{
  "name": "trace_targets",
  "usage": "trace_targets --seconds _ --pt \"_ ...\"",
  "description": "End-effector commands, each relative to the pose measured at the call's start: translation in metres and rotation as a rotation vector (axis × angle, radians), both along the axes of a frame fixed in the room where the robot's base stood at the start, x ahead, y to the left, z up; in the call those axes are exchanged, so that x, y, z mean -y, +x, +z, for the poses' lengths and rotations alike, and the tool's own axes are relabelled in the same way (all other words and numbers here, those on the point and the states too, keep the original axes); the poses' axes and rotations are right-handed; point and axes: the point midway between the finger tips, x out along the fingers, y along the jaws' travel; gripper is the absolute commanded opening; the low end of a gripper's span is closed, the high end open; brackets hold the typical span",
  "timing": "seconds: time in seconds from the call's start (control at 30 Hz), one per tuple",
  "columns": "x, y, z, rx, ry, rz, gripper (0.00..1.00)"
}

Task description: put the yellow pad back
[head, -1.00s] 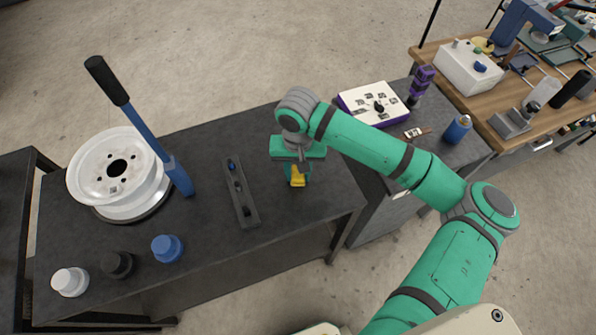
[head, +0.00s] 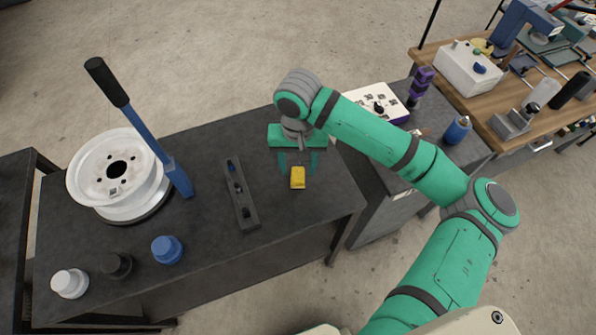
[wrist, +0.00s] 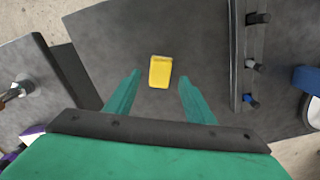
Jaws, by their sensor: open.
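The yellow pad (head: 298,178) lies on the dark table (head: 322,207), right of a long dark rack. In the wrist view the yellow pad (wrist: 160,72) lies beyond the fingertips, between their lines and clear of both. My gripper (head: 298,170) is open and empty, above the table just behind the pad in the head view. Its two green fingers also show wide apart in the wrist view (wrist: 160,82).
The dark rack (head: 240,197) with several small pieces stands left of the pad. A white wheel (head: 112,160), a blue lever (head: 177,178) and blue (head: 167,249), black (head: 118,264) and white (head: 70,282) knobs are further left. A white-and-purple box (head: 365,99) is behind right.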

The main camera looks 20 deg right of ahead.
Motion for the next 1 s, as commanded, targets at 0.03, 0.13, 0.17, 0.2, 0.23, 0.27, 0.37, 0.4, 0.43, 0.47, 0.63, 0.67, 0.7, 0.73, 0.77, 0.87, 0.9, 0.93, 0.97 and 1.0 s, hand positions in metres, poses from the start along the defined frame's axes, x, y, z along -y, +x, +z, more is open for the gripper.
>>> trace_targets --seconds 0.03,0.13,0.17,0.2,0.23,0.27,0.37,0.4,0.43,0.47,0.63,0.67,0.7,0.73,0.77,0.87,0.9,0.93,0.97,1.0 --pt "-0.001 0.001 0.011 0.002 0.0 0.002 0.49" --pt "-0.001 0.0 0.031 0.002 0.0 0.003 0.49" --pt "-0.001 0.0 0.036 0.001 0.001 0.003 0.49" --pt "-0.001 0.0 0.043 0.002 0.0 0.003 0.49" --pt "-0.001 0.0 0.048 0.002 0.0 0.002 0.49" --pt "-0.001 0.0 0.052 0.002 -0.001 0.003 0.49" --pt "-0.001 0.001 0.064 0.002 -0.001 0.002 0.49" --pt "0.0 0.0 0.067 0.001 -0.001 0.001 0.49" --pt "0.0 0.0 0.069 0.0 -0.001 0.002 0.49" --pt "0.0 0.0 0.071 0.0 -0.001 0.002 0.49" --pt "0.0 0.0 0.075 0.0 0.0 0.001 0.49" --pt "0.0 0.0 0.075 0.0 0.0 0.001 0.49" --pt "0.0 0.0 0.075 0.0 0.0 0.001 0.49" --pt "0.0 0.0 0.075 0.0 0.0 0.001 0.49" --pt "0.0 0.0 0.075 0.0 0.0 0.001 0.49" --pt "0.0 0.0 0.075 0.0 0.0 0.001 0.49" --pt "0.0 0.0 0.075 0.0 0.0 0.001 0.49" --pt "0.0 0.0 0.075 0.0 0.0 0.001 0.49" --pt "0.0 0.0 0.075 0.0 0.0 0.001 0.49" --pt "0.0 0.0 0.075 0.0 0.0 0.001 0.49"
